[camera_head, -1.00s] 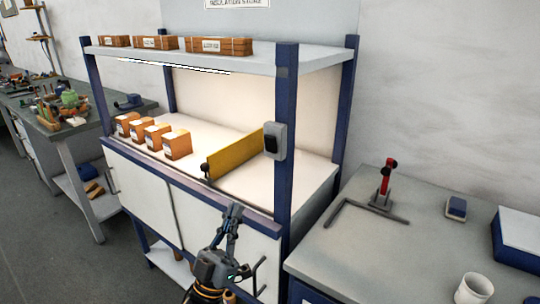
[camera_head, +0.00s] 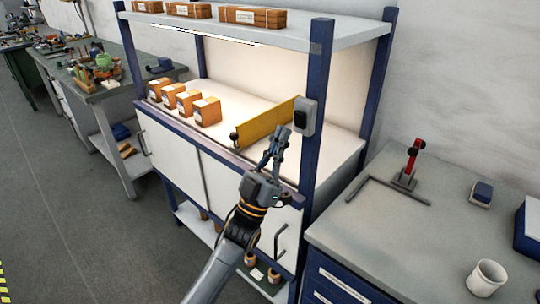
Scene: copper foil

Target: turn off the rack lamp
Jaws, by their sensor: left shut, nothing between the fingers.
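The rack lamp (camera_head: 215,36) is a thin bright strip under the front of the rack's upper shelf, and it is lit. A grey switch box (camera_head: 306,116) with a dark rocker is on the rack's right front post (camera_head: 316,165). My left gripper (camera_head: 281,133) is shut and empty. In the picture its fingertips point up, just left of and below the switch box, apart from it. How far in front of the post they are is hard to tell. My right gripper is not in view.
A yellow divider (camera_head: 265,125) with a dark knob stands on the rack surface behind my left gripper. Several boxes (camera_head: 207,111) sit to its left. The bench (camera_head: 390,235) at right carries a red-handled tool (camera_head: 411,160) and a white mug (camera_head: 486,277).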

